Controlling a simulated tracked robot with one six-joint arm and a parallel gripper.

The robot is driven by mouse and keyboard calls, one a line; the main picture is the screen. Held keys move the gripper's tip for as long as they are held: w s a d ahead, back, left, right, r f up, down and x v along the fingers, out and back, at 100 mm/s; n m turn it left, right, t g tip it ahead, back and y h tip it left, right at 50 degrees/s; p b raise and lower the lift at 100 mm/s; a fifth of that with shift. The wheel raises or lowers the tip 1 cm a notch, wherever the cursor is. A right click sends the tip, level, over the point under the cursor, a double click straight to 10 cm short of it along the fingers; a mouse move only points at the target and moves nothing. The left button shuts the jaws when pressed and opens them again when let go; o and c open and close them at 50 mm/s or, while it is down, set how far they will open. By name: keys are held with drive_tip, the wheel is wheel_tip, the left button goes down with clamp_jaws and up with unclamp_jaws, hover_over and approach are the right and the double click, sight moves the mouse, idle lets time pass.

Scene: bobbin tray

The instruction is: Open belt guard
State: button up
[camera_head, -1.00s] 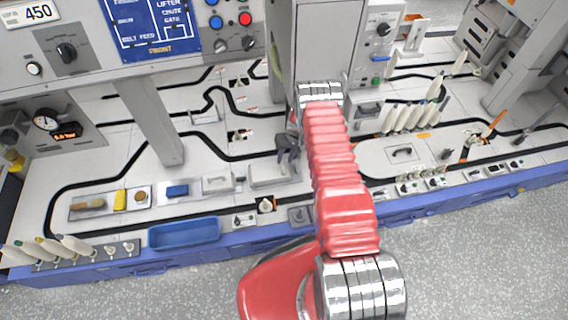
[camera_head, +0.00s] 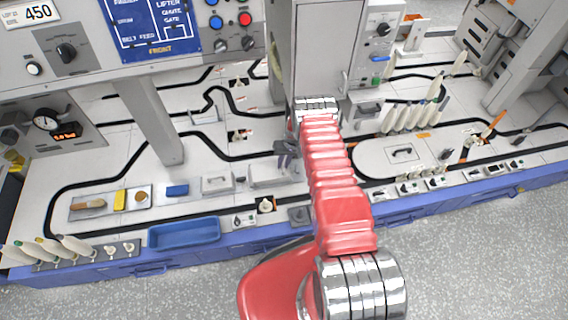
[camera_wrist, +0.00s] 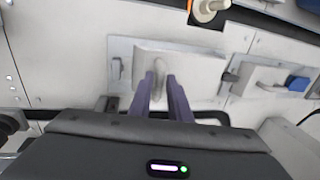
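A low pale-grey cover, which I take to be the belt guard (camera_head: 268,178), lies on the bench just below my gripper (camera_head: 286,156) in the head view. In the wrist view the cover (camera_wrist: 200,60) is a flat grey panel with rounded grey fittings on its near edge. My gripper (camera_wrist: 160,80) has two purple fingers with a narrow gap between them. Their tips are at the near edge of the panel, with one grey fitting (camera_wrist: 158,66) showing between them. I cannot tell whether they touch it. The cover lies flat; my wrist hides part of its near surroundings.
A smaller grey lidded box (camera_head: 217,184) stands left of the cover, and a blue block (camera_head: 177,190) beyond it. A knob (camera_head: 266,204) sits at the front. A tall grey cabinet (camera_head: 320,50) stands close behind. A blue tray (camera_head: 184,233) is at front left.

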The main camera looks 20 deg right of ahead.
clamp_jaws()
drive_tip(key=shift+a+r, duration=0.1)
drive_tip(key=shift+a, duration=0.05)
idle(0.4)
